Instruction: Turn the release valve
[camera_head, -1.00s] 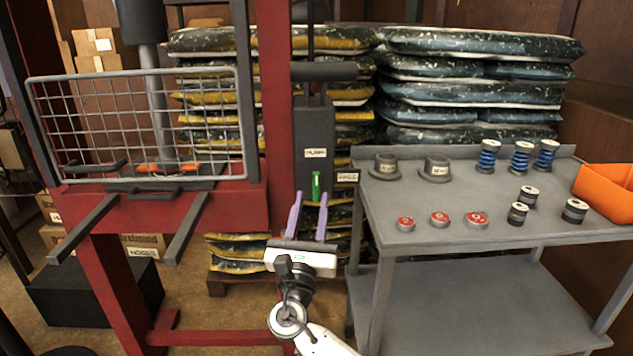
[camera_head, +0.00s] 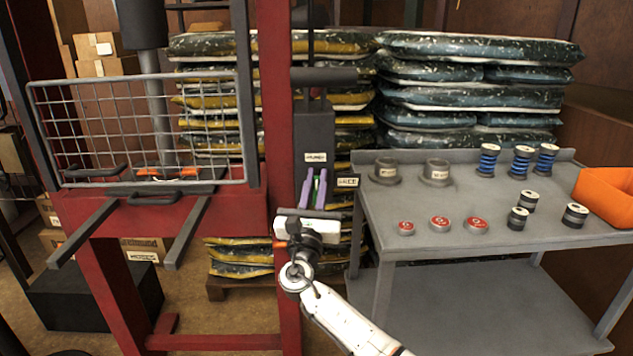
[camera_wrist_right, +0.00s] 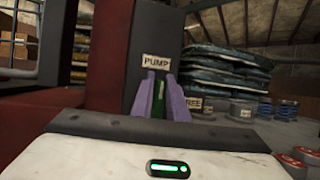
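The release valve is a small green upright handle (camera_head: 314,184) low on the front of the dark pump block (camera_head: 314,133), which carries a PUMP label. My right gripper (camera_head: 313,186) has its two purple fingers close together, one on each side of the green handle. In the right wrist view the green handle (camera_wrist_right: 158,99) stands upright between the purple fingers (camera_wrist_right: 158,97) and nearly fills the gap. The fingers look shut on it, but the contact faces are hidden. My left gripper is not in view.
A small sign (camera_head: 347,182) sits just right of the fingers. The red press frame (camera_head: 278,120) stands left of the pump, with a wire guard (camera_head: 150,125). A grey workbench (camera_head: 480,226) at the right holds springs, rings and an orange bin (camera_head: 606,195). Stacked bags stand behind.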

